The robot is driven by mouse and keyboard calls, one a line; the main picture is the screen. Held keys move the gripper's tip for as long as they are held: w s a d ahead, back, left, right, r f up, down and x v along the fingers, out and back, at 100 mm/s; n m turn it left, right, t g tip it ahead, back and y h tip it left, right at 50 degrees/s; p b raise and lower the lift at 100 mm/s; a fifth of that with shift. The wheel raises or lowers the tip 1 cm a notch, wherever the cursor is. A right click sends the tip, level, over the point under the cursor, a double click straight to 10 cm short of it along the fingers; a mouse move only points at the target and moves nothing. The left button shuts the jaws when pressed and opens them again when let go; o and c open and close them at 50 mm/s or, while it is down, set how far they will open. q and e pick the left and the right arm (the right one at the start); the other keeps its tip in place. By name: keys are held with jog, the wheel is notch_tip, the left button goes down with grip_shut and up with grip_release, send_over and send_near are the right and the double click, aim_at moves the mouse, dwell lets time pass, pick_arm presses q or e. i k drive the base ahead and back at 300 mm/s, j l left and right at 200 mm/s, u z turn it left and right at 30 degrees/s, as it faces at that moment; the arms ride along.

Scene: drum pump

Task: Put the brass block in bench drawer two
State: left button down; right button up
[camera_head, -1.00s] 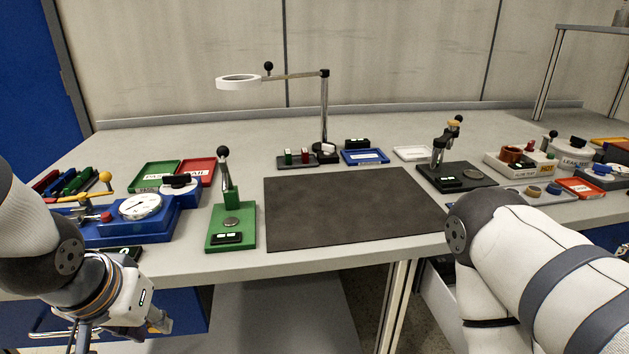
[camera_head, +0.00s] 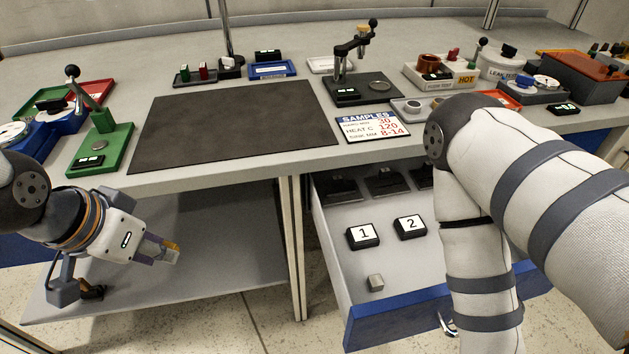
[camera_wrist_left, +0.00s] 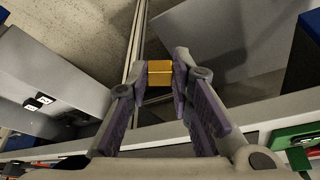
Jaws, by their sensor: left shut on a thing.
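My left gripper (camera_head: 168,252) is shut on the brass block (camera_head: 174,247), in front of the bench and below the worktop edge. The left wrist view shows the brass block (camera_wrist_left: 160,72) pinched between the two fingertips of the left gripper (camera_wrist_left: 160,80). An open drawer (camera_head: 400,312) with a blue front stands out from under the bench, right of the block and apart from it.
A small grey metal block (camera_head: 375,282) lies in the drawer near its front. A bench leg (camera_head: 294,245) stands between my left gripper and the drawer. A lower shelf (camera_head: 215,265) lies behind the gripper. The dark mat (camera_head: 235,122) on the worktop is clear.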

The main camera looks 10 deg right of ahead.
aim_at(423, 274)
jog(key=k+l, duration=0.1)
jog(key=l, duration=1.95)
